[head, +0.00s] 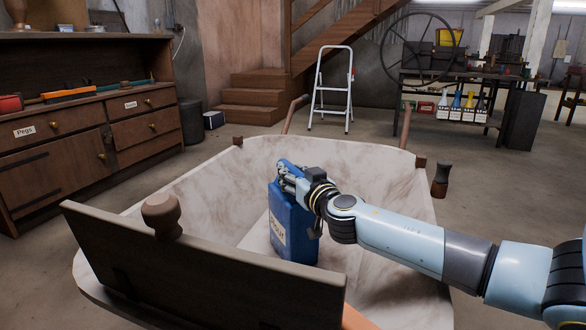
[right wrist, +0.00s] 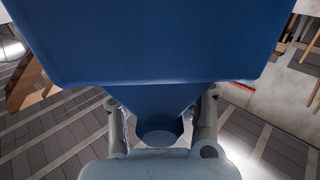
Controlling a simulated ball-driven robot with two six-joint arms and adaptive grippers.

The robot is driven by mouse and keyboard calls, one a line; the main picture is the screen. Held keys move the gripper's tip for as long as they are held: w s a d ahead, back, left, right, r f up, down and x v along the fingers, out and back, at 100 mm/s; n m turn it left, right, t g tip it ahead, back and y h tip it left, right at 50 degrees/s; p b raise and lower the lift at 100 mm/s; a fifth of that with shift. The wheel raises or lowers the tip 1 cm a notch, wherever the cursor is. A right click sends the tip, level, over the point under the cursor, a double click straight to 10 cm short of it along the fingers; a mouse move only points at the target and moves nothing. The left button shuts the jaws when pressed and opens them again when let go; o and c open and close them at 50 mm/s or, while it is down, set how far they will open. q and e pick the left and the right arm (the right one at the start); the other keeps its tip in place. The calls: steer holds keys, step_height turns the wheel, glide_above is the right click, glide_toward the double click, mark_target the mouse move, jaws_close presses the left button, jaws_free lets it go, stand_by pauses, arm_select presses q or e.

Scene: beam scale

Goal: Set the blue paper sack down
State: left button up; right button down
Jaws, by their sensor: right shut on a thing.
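The blue paper sack (head: 292,225) has a pale label on its front and stands nearly upright inside a large pale tub (head: 375,165). I cannot tell whether its base touches the tub's floor. My right gripper (head: 288,172) comes in from the right and is shut on the sack's top. In the right wrist view the sack (right wrist: 160,45) fills the upper middle, and its narrow end lies between the two fingers of my right gripper (right wrist: 163,112). The fingers hide part of the sack's top. My left gripper is not in view.
A dark wooden board (head: 200,260) with a round knob (head: 163,215) stands across the tub's near side. A drawer cabinet (head: 85,135) is at the left. A white stepladder (head: 332,90) and a workbench (head: 450,100) stand behind. The tub's right side is clear.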

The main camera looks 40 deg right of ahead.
steer(key=shift+w+r, duration=0.1)
steer(key=shift+r, duration=0.2)
steer(key=c, duration=1)
jaws_free()
steer(key=shift+f, duration=0.25)
steer(key=v, duration=1.2)
steer(key=shift+r, duration=0.1)
